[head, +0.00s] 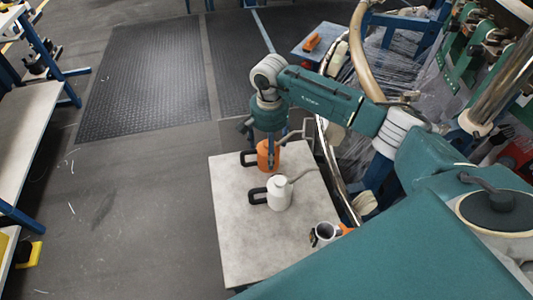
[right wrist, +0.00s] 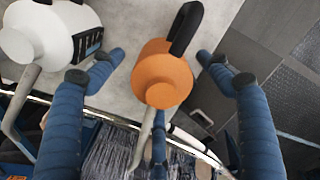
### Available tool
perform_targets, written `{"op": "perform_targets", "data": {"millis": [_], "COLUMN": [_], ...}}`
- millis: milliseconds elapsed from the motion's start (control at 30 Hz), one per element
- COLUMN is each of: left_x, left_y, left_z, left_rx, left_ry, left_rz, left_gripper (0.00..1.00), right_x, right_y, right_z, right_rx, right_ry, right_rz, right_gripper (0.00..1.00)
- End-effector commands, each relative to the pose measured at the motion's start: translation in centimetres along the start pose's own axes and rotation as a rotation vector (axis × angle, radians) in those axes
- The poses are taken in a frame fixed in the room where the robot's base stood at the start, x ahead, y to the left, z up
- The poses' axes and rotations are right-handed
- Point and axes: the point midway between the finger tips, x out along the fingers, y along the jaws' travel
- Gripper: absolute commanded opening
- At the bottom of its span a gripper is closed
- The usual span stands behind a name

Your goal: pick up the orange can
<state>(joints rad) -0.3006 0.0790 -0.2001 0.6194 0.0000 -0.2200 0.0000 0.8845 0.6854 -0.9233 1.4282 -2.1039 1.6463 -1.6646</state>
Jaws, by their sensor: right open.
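The orange can (head: 264,157) stands on the pale table (head: 240,245) with its dark handle to the left and a long spout to the right. In the right wrist view the orange can (right wrist: 162,80) lies between the two blue fingers of my right gripper (right wrist: 160,62). The fingers are spread, with a visible gap on each side of the can. In the head view my right gripper (head: 264,138) is over the can and partly hides it. My left gripper does not show.
A white can (head: 281,197) stands close by on the same table; it also shows in the right wrist view (right wrist: 48,28). The loom (head: 350,75) is close on the right. Open floor lies left.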

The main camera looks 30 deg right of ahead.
Motion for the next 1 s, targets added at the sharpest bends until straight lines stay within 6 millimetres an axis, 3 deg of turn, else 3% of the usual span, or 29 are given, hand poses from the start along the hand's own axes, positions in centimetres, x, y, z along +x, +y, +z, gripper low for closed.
{"op": "perform_targets", "data": {"millis": [200, 500, 800, 1000], "left_x": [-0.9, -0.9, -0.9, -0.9], "left_y": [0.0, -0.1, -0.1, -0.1], "left_z": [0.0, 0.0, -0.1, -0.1], "left_rx": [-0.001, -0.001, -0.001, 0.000], "left_ry": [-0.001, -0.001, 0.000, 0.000], "left_rz": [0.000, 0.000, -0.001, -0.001], "left_gripper": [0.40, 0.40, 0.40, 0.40], "right_x": [3.0, 3.6, 3.6, 3.5], "right_y": [-0.2, -0.2, -0.2, -0.3], "right_z": [-0.1, -0.1, -0.2, -0.2], "right_rx": [0.000, 0.000, 0.000, 0.000], "right_ry": [-0.003, 0.000, 0.000, 0.001], "right_rz": [0.001, -0.002, -0.002, -0.003], "right_gripper": [0.77, 0.77, 0.19, 0.18]}}
